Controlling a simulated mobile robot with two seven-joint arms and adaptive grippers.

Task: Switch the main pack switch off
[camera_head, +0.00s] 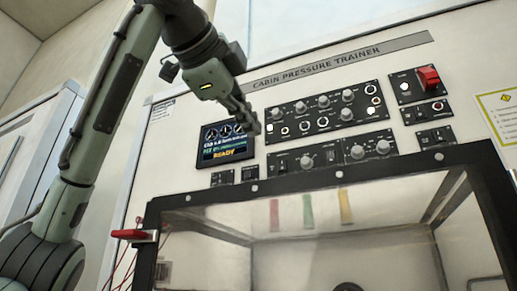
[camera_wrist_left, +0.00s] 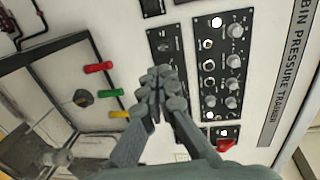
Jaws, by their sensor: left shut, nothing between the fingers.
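My left gripper (camera_head: 247,120) is shut and empty. In the head view it hangs in front of the trainer's face, between the display screen (camera_head: 226,143) and the upper knob panel (camera_head: 327,112). In the left wrist view the shut fingers (camera_wrist_left: 160,88) cover part of the lower knob panel (camera_wrist_left: 170,48). That lower panel (camera_head: 333,155) also shows in the head view. Small switches sit on the panels, including one beside the red guarded switch (camera_head: 428,77). The labels are too small to read, so I cannot tell which is the main pack switch. My right gripper is not in view.
A clear box with a black frame (camera_head: 300,184) stands below the panels. A yellow-bordered notice (camera_head: 501,110) is at the right.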

